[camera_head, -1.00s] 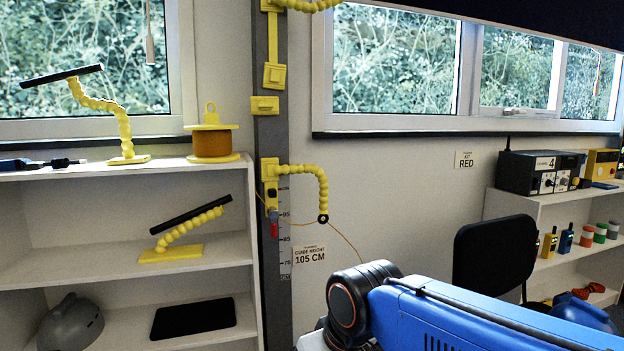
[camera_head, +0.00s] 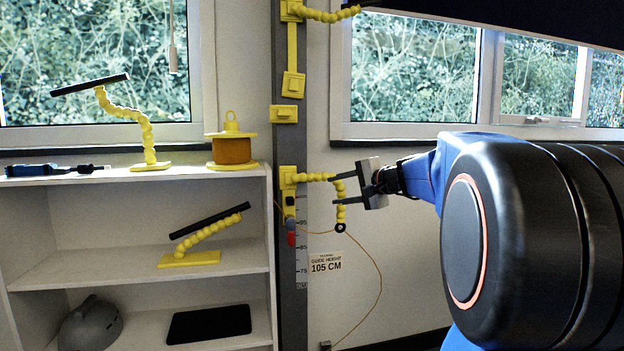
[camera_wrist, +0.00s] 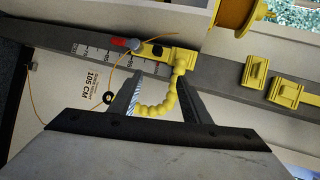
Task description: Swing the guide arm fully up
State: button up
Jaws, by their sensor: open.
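The guide arm (camera_head: 318,178) is a yellow beaded arm on a bracket (camera_head: 288,180) on the grey post. It runs right, then bends down to a black ring (camera_head: 340,228) at its end. A thin orange line passes at the ring. My gripper (camera_head: 334,190) is open at the bend, one finger above the other, both pointing left. In the wrist view the beads (camera_wrist: 150,110) curve between my fingers (camera_wrist: 160,75), and the ring (camera_wrist: 108,97) lies beyond the left finger. I cannot tell whether a finger touches the beads.
A red-tipped part (camera_head: 291,238) hangs on the post (camera_head: 290,130) below the bracket. A sign (camera_head: 326,263) reads guide height 105 CM. A shelf (camera_head: 90,180) with an orange spool (camera_head: 232,150) stands left. The upper post carries more yellow brackets (camera_head: 283,114).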

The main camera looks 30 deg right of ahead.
aim_at(325, 177)
jog(key=w+d+r+m+t+h, duration=0.1)
jog(key=w+d+r+m+t, duration=0.15)
jog(key=d, duration=0.45)
jog(key=shift+n+g, duration=0.25)
jog(key=shift+g, duration=0.2)
jog(key=x, duration=1.6)
jog(key=shift+w+r, duration=0.15)
jog(key=shift+r, duration=0.1)
grip_shut()
